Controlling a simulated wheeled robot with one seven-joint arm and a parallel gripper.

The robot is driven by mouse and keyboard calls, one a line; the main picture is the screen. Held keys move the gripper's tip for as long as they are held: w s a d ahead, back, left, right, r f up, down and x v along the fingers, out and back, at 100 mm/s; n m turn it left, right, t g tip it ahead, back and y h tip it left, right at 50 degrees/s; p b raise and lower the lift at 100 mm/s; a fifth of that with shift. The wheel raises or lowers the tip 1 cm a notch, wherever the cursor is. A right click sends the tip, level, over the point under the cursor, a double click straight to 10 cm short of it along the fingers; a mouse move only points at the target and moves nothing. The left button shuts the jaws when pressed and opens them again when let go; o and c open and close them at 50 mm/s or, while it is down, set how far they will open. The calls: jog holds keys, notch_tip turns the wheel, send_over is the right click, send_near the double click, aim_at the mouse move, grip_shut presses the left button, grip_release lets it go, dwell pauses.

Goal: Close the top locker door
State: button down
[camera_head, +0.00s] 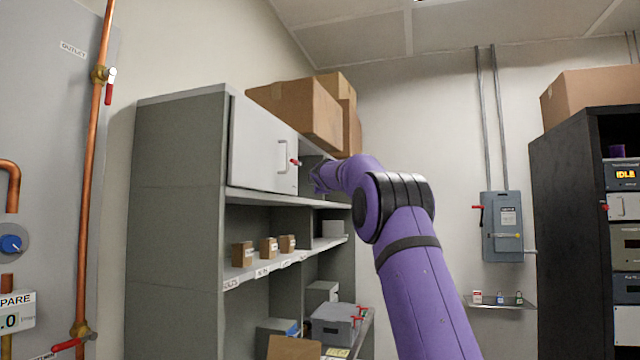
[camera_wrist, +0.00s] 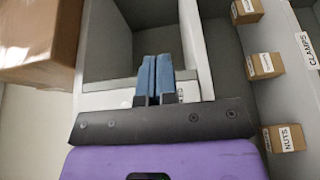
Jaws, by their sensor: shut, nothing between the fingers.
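The top locker door (camera_head: 262,148) is a light grey panel with a bar handle (camera_head: 283,157), at the upper left of the grey locker unit (camera_head: 178,190). It looks roughly in line with the unit's front; I cannot tell whether it is fully flush. A dark open compartment (camera_head: 313,151) shows right of it. My gripper (camera_head: 317,180) is at that compartment, right of the handle and apart from it. In the wrist view its blue fingers (camera_wrist: 152,78) are together and empty, pointing toward a grey-walled opening. The door is not clearly identifiable there.
Cardboard boxes (camera_head: 297,108) sit on top of the unit. Small labelled boxes (camera_head: 268,247) stand on the shelf below; they also show in the wrist view (camera_wrist: 266,66). A small red item (camera_head: 295,162) is beside the handle. A copper pipe (camera_head: 93,170) runs up at left.

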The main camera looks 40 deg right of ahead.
jog(key=s+d, duration=0.6)
jog(key=s, duration=0.3)
dwell(0.4)
jog(key=s+a+f+m+g+y, duration=0.1)
jog(key=s+a+f+m, duration=0.15)
jog(key=s+a, duration=0.45)
jog(key=s+a+f+m+g+y, duration=0.15)
jog(key=a+f, duration=0.25)
jog(key=a, duration=0.7)
jog(key=s+a+f+m+g+y, duration=0.1)
jog(key=s+a+f+y, duration=0.15)
jog(key=s+a, duration=0.45)
jog(key=s+a+f+m+g+y, duration=0.1)
jog(key=s+a+f+m+g, duration=0.1)
jog(key=s+a+f, duration=0.4)
jog(key=s+a+f+m+g+y, duration=0.2)
jog(key=s+a+f, duration=0.4)
jog(key=s+f, duration=0.4)
jog(key=s+a+f+m+g+y, duration=0.1)
jog(key=s+a+f, duration=0.5)
jog(key=s, duration=0.8)
notch_tip(320, 180, down, 2)
jog(key=shift+f+m+g+y, duration=0.2)
jog(key=shift+m+g+y, duration=0.2)
jog(key=shift+m+g, duration=0.3)
jog(key=shift+a, duration=0.1)
